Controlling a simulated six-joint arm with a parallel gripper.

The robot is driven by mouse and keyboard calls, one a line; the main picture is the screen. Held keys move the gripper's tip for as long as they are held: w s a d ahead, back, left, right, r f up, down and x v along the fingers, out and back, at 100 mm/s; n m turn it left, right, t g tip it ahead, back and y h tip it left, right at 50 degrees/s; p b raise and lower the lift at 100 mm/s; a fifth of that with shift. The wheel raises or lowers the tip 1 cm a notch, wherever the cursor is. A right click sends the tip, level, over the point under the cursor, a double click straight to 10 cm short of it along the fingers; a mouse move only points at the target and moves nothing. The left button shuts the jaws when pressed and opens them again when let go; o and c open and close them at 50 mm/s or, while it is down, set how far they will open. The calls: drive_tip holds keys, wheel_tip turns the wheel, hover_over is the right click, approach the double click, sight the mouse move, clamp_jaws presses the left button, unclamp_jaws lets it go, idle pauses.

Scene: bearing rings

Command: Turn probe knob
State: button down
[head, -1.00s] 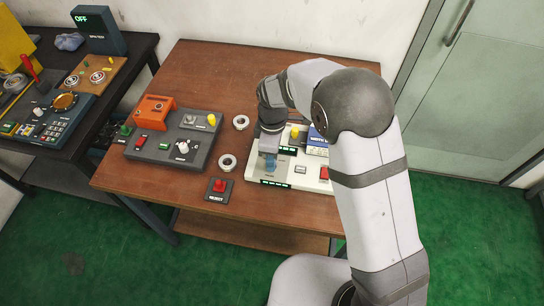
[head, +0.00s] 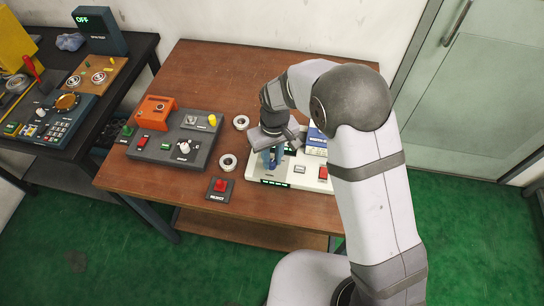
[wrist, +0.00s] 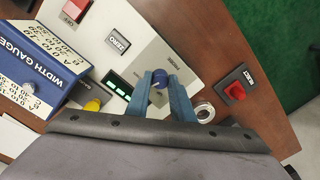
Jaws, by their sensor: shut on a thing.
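The probe knob (wrist: 160,78) is a small dark blue knob on the grey area of the white gauge panel (head: 311,181). The wrist view shows it between the blue fingertips of my gripper (wrist: 160,82), which are shut on its two sides. In the head view my gripper (head: 272,163) points down over the left part of the panel and hides the knob. A dark display with green lit segments (wrist: 118,86) lies beside the knob, partly covered by a finger.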

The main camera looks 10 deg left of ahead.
sight(273, 162)
drive_tip(key=m, duration=0.5)
drive_tip(key=shift+r+p, duration=0.1)
drive_tip(key=shift+p, duration=0.2)
idle(0.4)
drive_tip(key=c, duration=1.5)
unclamp_jaws()
drive_tip(key=shift+c, duration=0.2)
drive_tip(key=shift+d+r+b, duration=0.1)
drive_tip(key=shift+r+b, duration=0.7)
drive_tip(key=shift+r, duration=2.85)
